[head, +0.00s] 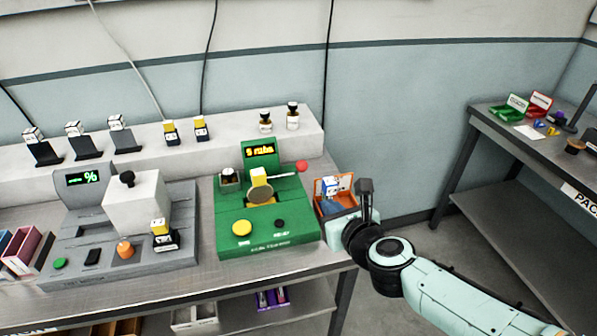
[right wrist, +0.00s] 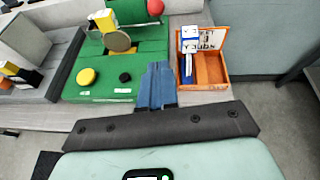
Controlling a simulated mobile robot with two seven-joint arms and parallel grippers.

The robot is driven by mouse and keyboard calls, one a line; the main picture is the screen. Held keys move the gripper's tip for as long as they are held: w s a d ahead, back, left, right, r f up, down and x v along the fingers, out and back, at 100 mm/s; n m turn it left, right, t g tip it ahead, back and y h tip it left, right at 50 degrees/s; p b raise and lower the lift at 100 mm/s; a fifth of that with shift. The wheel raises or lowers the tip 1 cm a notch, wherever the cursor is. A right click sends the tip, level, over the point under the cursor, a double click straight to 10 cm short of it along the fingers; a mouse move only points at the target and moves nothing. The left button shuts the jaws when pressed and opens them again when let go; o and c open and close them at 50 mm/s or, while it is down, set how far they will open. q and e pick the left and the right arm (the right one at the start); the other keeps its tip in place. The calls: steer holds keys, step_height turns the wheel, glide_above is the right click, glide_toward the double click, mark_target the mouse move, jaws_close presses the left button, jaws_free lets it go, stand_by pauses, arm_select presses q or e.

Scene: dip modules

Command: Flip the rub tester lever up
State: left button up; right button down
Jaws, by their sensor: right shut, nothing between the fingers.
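The green rub tester (head: 268,220) stands on the table, with a lit display reading what looks like "9 rubs". Its lever ends in a red ball (head: 302,166); the rod runs out to the right, nearly level and slightly raised. The red ball also shows at the top of the right wrist view (right wrist: 155,7). My right gripper (head: 365,190) is shut and empty, right of the tester and apart from the lever. Its closed fingers (right wrist: 157,85) point towards the tester's front right in the wrist view. My left gripper is not in view.
An orange box (head: 347,187) with a white-and-blue item stands right of the tester, close to my right gripper. A grey machine (head: 95,215) with a white block is on the left. A white shelf (head: 235,135) with small items runs behind. A second table (head: 480,125) is at far right.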

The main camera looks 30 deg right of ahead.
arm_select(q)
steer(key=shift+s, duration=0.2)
arm_select(e)
steer(key=shift+s+r, duration=0.15)
steer(key=shift+s, duration=0.1)
steer(key=b+x, duration=0.2)
steer(key=x, duration=0.7)
steer(key=shift+w+f, duration=0.2)
steer(key=shift+w, duration=0.15)
arm_select(q)
steer(key=shift+p, duration=1.05)
arm_select(e)
steer(key=w, duration=0.1)
steer(key=w+r, duration=0.1)
steer(key=w, duration=0.2)
steer(key=shift+d+r, duration=0.2)
steer(key=shift+r, duration=0.15)
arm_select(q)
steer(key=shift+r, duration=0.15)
arm_select(e)
steer(key=shift+r, duration=0.1)
arm_select(q)
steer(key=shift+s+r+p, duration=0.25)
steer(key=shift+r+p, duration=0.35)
steer(key=shift+p, duration=0.3)
arm_select(e)
steer(key=shift+w+r, duration=0.2)
